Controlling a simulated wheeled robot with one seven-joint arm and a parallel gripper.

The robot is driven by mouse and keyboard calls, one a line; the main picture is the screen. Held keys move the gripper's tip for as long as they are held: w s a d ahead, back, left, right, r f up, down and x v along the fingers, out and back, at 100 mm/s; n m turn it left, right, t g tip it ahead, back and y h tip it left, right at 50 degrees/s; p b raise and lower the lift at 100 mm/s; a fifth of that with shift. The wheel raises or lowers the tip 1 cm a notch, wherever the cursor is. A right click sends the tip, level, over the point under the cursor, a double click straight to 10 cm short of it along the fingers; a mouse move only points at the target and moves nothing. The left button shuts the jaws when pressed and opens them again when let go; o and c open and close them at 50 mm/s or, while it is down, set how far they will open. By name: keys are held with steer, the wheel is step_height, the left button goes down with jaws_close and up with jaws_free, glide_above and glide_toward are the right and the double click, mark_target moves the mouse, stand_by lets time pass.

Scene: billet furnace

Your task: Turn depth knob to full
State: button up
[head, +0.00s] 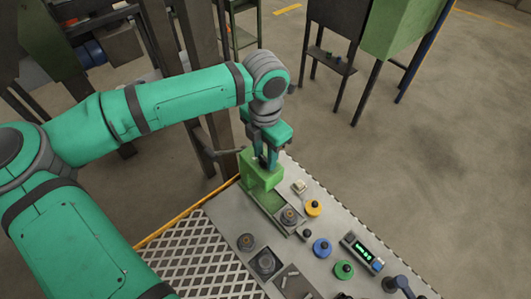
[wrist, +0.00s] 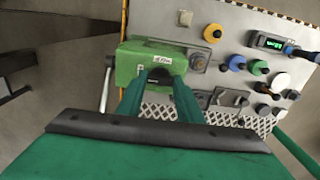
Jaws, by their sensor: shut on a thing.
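My gripper (head: 265,156) points down at a bright green block (head: 258,182) at the far end of the control panel. In the wrist view my gripper (wrist: 160,80) has its two green fingers on either side of a dark round knob (wrist: 160,71) on the front of the green block (wrist: 134,58). The fingers are shut on this knob and hide most of it. A small white label (wrist: 171,50) sits just above the knob, its text too small to read. The knob's pointer and any scale marks cannot be made out.
The panel (head: 325,225) carries a yellow knob (head: 313,208), a blue knob (head: 322,248), a green knob (head: 344,270), and a green-lit display (head: 363,251). A metal knob (head: 289,216) stands near the block. A diamond mesh grate (head: 190,252) lies left. A yellow strip edges the panel.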

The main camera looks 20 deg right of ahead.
mark_target(265, 158)
steer(key=shift+a, duration=0.1)
steer(key=o, duration=1.1)
step_height(265, 158, up, 11)
steer(key=shift+f, duration=0.1)
